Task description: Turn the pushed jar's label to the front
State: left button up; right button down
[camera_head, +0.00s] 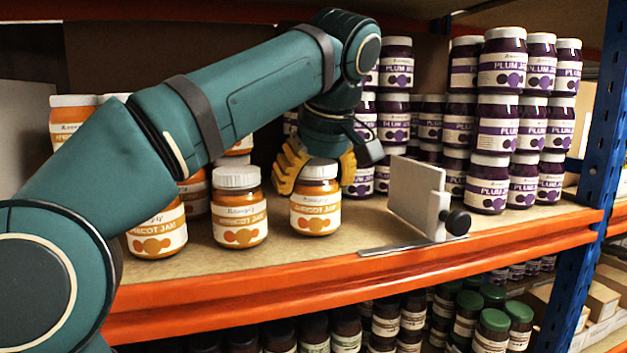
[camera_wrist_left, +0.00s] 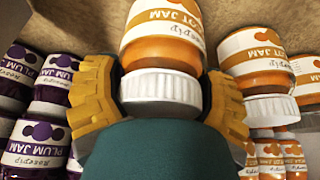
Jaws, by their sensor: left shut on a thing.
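An apricot jam jar (camera_head: 316,202) with a white lid stands upright near the front of the shelf, its label facing the front. My left gripper (camera_head: 318,172) reaches down from above with its yellow fingers on either side of this jar's lid and upper part, shut on it. In the left wrist view the held jar (camera_wrist_left: 163,40) shows upside down between the yellow fingers (camera_wrist_left: 160,95), its label in sight. A second apricot jar (camera_head: 240,208) stands just left of it, apart, label to the front. My right gripper is not in view.
A white upright plate with a black knob (camera_head: 418,195) stands right of the held jar on the shelf. Stacked plum jam jars (camera_head: 490,182) fill the right side. More apricot jars (camera_head: 158,232) stand left, partly behind my arm. An orange beam (camera_head: 400,268) edges the shelf; a blue post (camera_head: 600,150) rises right.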

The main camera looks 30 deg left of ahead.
aim_at(321, 163)
pick_arm(q)
jog(key=shift+f, duration=0.25)
dwell(0.5)
jog(key=o, duration=1.2)
jog(key=v, duration=0.5)
jog(key=shift+w+d+f, duration=0.1)
jog(key=shift+d, duration=0.25)
jog(key=s+d, duration=0.6)
jog(key=d, duration=0.3)
jog(key=shift+s+d, duration=0.25)
jog(key=shift+d, duration=0.05)
